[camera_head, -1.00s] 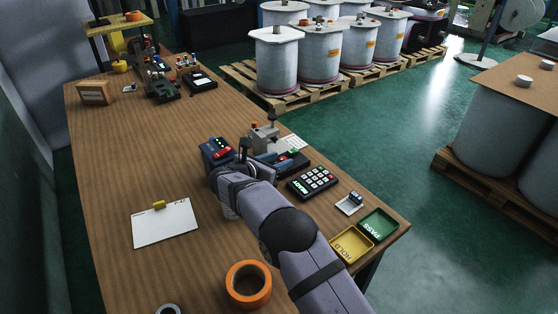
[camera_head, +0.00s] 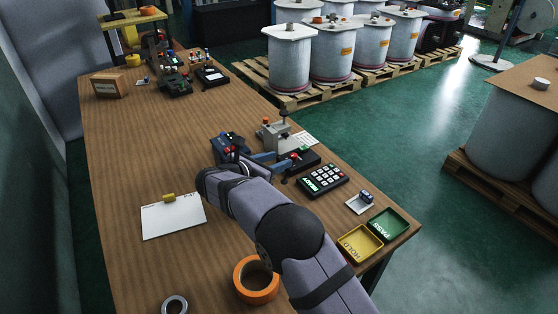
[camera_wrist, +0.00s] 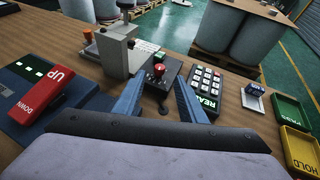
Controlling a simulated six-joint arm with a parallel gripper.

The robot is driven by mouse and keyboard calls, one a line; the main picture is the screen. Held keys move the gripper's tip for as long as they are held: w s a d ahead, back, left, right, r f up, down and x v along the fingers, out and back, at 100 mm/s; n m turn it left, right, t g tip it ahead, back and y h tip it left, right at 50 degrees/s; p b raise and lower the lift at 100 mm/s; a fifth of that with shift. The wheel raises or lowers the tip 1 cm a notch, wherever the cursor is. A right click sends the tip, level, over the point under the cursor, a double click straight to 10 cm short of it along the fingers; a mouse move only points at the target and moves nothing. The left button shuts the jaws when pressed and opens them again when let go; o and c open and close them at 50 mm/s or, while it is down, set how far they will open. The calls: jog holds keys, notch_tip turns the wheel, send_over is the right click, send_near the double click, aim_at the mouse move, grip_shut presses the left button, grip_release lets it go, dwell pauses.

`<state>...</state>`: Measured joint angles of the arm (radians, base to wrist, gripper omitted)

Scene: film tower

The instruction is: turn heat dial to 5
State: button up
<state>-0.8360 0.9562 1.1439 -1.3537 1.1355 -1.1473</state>
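No dial marked with numbers can be made out in either view. A blue box (camera_head: 228,141) stands left of my gripper. In the wrist view, this box (camera_wrist: 20,75) carries a red rocker (camera_wrist: 42,95) marked UP and DOWN. A black box (camera_wrist: 157,88) with a red knob (camera_wrist: 159,70) sits beyond and between my fingers. Whether this knob is the heat dial I cannot tell. My gripper (camera_wrist: 160,84) is open, with its blue fingers apart and nothing held. In the head view, my gripper (camera_head: 272,162) is low over the table, beside these boxes.
A grey press (camera_wrist: 119,48) stands behind the left finger. A black keypad (camera_head: 323,180) with a green READY display lies to the right. A small scale (camera_head: 360,202), a green PASS tray (camera_head: 389,223) and a yellow HOLD tray (camera_head: 359,243) are near the right edge. The left tabletop is mostly clear.

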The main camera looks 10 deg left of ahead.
notch_tip(320, 180, up, 10)
notch_tip(320, 180, down, 6)
jog(key=w+d+m+g+y+p, duration=0.2)
jog(key=d+m+g+y+p, duration=0.15)
jog(key=m+y, duration=0.5)
jog(key=s+d+r+m+t+y+p, duration=0.25)
jog(key=d+r+m+y+p, duration=0.35)
jog(key=m, duration=1)
jog(key=h+b, duration=0.2)
send_near(294, 156)
jog(key=shift+w+a, duration=0.15)
jog(key=shift+w, duration=0.1)
jog(key=shift+f, duration=0.25)
jog(key=shift+p+x, duration=0.55)
jog(key=shift+x, duration=3.1)
